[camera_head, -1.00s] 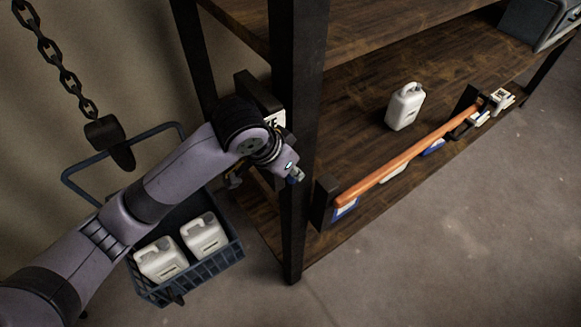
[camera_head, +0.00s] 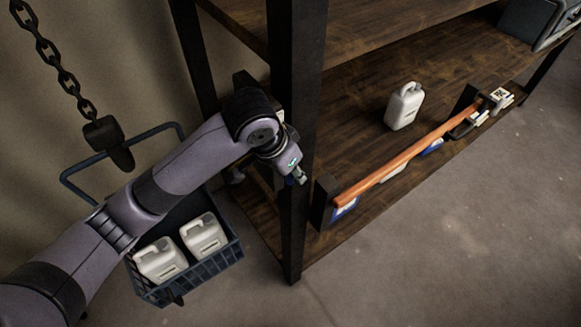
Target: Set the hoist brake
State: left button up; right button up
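My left arm reaches in from the lower left to the shelf's dark front post (camera_head: 293,235). My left gripper (camera_head: 298,179) is in front of the post, pointing down and right; it is small and I cannot tell whether its fingers are open or shut. A dark fitting (camera_head: 243,78) shows just above my wrist, beside the post; most of it is hidden behind my arm. I cannot make out a brake lever or its position. A chain (camera_head: 62,68) with a dark hook block (camera_head: 106,140) hangs at the left. My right gripper is not in view.
A blue basket (camera_head: 215,265) with two white jugs (camera_head: 203,236) is below my arm. An orange bar (camera_head: 405,157) runs along the shelf's front edge. A white jug (camera_head: 404,106) stands on the wooden shelf (camera_head: 350,130). The concrete floor at lower right is clear.

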pick_arm(q)
jog(key=shift+o, duration=0.5)
jog(key=v, duration=1.2)
